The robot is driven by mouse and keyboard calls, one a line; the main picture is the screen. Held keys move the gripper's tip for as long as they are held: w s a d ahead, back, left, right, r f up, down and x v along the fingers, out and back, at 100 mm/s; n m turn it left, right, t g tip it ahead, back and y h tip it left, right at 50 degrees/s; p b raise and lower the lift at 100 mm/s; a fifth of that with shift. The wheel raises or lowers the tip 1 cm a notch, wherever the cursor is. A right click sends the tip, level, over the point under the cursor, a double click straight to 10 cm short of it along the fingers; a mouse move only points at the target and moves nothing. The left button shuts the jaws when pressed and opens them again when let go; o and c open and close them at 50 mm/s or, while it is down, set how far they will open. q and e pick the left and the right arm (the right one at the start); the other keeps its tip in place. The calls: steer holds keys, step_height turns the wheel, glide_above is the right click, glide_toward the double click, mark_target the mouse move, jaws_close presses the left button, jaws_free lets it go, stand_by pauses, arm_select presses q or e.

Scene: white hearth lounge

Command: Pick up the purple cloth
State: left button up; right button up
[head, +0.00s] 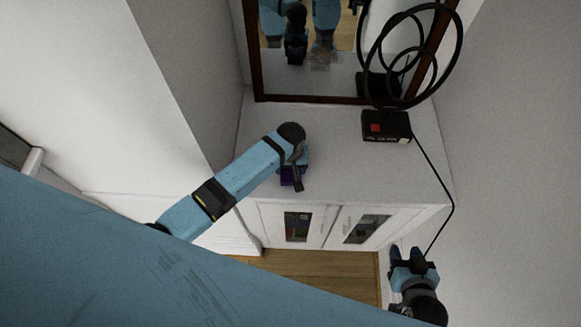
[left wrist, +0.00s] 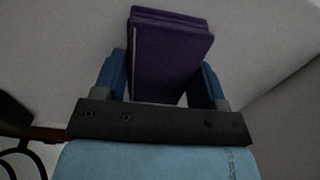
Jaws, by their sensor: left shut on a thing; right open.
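The purple cloth (left wrist: 168,55) is a folded, layered block that sits between the two blue fingers of my left gripper (left wrist: 160,85) in the left wrist view. The left gripper is shut on it. In the head view the cloth (head: 287,178) shows only as a small purple patch beneath my left gripper (head: 298,176), at the front part of the white cabinet top; the wrist hides most of it. I cannot tell whether the cloth touches the cabinet top. My right gripper (head: 408,254) is open and empty at the lower right, beside the cabinet's right end.
The white cabinet (head: 350,180) has two doors with dark panes. A black box with a red button (head: 387,126) and looped black cable (head: 450,60) stands at the back right. A dark-framed mirror (head: 330,99) is behind. The cabinet top right of my left gripper is clear.

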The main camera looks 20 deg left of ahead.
arm_select(q)
step_height(320, 180, up, 20)
steer(key=b, duration=0.1)
steer(key=shift+f, duration=0.15)
